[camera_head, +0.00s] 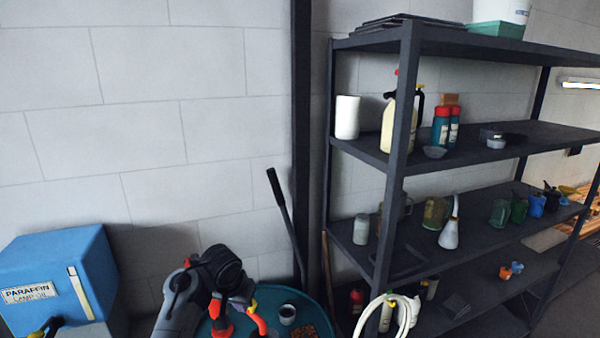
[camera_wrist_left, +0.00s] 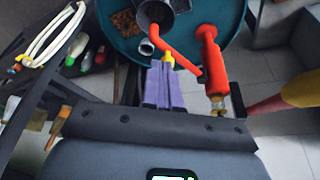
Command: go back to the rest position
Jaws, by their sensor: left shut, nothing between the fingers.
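My left gripper (camera_head: 238,291) is low in the head view, at the end of my arm from the bottom left. Its purple fingers (camera_wrist_left: 165,86) show in the left wrist view, shut and empty. They point toward a teal round drum top (camera_head: 262,326), which also shows in the left wrist view (camera_wrist_left: 228,14). Red parts (camera_wrist_left: 209,58), one with a yellow end, stand by the drum close to the fingers. I cannot tell whether the fingers touch them. My right gripper is not in view.
A dark metal shelf (camera_head: 410,170) with bottles, jugs and cans stands on the right. A blue paraffin box (camera_head: 60,262) is at the bottom left. A white hose coil (camera_head: 389,315) hangs at the shelf's front. A dark lever (camera_head: 284,220) rises behind the drum. The wall area above is clear.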

